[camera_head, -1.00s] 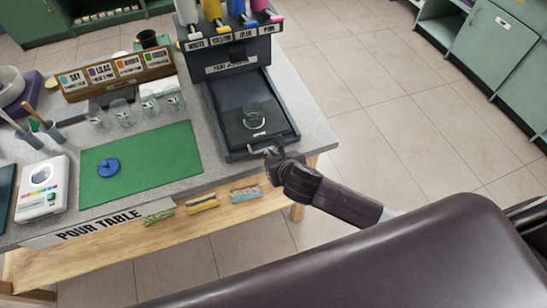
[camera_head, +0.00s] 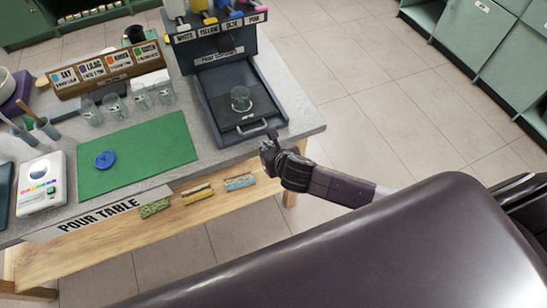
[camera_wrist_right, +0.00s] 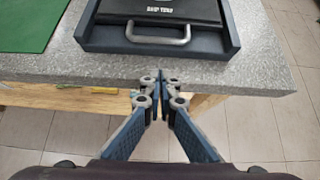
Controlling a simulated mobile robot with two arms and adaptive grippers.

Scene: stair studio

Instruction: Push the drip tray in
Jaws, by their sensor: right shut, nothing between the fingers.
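The black drip tray (camera_head: 225,108) lies in the blue-grey base of the paint dispenser, with its grey handle (camera_head: 252,127) at the front. A clear glass (camera_head: 241,98) stands on the tray. My right gripper (camera_wrist_right: 158,78) is shut and empty, in front of the table edge and apart from the handle. It also shows in the head view (camera_head: 272,136). My left gripper is not in view.
A green mat (camera_head: 140,150) with a blue disc (camera_head: 105,159) lies left of the base. Several glasses and a colour rack (camera_head: 110,70) stand behind it. The stone table's front edge (camera_wrist_right: 200,78) lies between the base and my gripper. The floor right of the table is clear.

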